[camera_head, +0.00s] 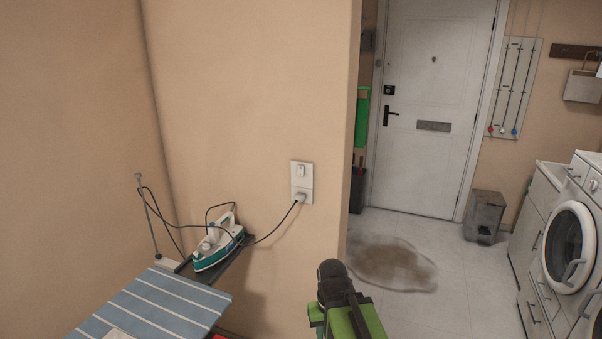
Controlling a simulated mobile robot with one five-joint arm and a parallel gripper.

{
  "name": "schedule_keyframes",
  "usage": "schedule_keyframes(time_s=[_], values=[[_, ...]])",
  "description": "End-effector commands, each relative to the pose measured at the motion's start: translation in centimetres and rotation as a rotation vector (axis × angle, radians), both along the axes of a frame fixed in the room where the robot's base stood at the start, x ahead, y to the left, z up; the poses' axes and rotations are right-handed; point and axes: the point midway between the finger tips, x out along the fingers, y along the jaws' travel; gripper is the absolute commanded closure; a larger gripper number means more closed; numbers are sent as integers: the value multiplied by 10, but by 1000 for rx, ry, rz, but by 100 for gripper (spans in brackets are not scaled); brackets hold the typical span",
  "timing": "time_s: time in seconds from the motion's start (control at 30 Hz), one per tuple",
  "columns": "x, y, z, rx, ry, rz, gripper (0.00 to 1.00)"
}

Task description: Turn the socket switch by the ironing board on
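The socket (302,182) is a pale plate on the beige wall, right of the ironing board. Its small switch (300,171) sits in the upper part; its position is too small to tell. A plug (299,197) is in the lower part, with a dark cord running left to the iron. The white and teal iron (217,245) rests on the rack at the end of the blue striped ironing board (165,303). My arm, green and black, shows at the bottom centre, below and right of the socket and apart from it. I cannot make out its fingertips.
The wall ends in a corner edge (352,130) just right of the socket. Beyond it are a white door (433,100), a dark floor stain (393,265), a grey bin (485,216) and a washing machine (570,245). Floor between them is free.

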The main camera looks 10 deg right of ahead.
Motion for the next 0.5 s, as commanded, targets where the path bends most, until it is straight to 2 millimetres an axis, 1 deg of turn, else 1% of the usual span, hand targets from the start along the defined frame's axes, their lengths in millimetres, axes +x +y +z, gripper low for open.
schedule_keyframes(time_s=[0.03, 0.2, 0.5], values=[[0, 0, 0, 0, 0, 0, 79], [0, 0, 0, 0, 0, 0, 100], [0, 0, 0, 0, 0, 0, 100]])
